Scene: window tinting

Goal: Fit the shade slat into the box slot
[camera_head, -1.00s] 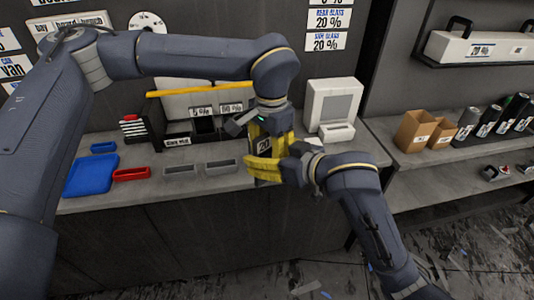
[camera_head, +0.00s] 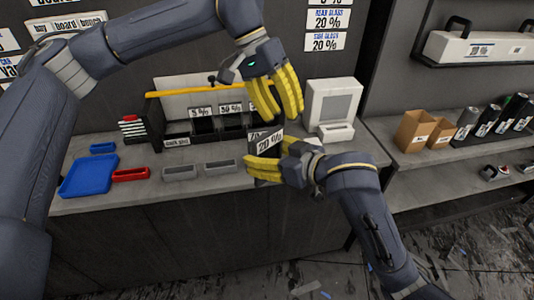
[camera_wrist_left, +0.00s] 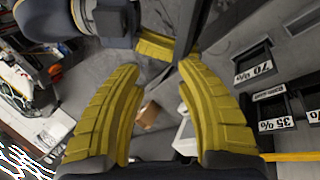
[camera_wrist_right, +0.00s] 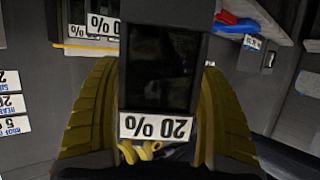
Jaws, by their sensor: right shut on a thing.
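The shade slat (camera_head: 267,150) is a dark upright plate with a white "20 %" label. My right gripper (camera_head: 264,168) is shut on its lower part. In the right wrist view the slat (camera_wrist_right: 160,65) stands between the yellow fingers, label upside down. My left gripper (camera_head: 276,108) is open and empty, just above the slat's upper end. In the left wrist view its fingers (camera_wrist_left: 158,68) are spread, with the right gripper's yellow finger beyond. The slot box (camera_head: 178,142) stands to the left on the counter, with dark, labelled slots; the left wrist view shows "70%" and "35%".
A white monitor-like device (camera_head: 333,103) stands right of the slat. A blue tray (camera_head: 88,176), a red tray (camera_head: 130,174) and grey trays (camera_head: 180,172) lie along the counter's left front. A yellow bar (camera_head: 182,94) runs above the box. Cardboard boxes (camera_head: 412,132) stand on the right shelf.

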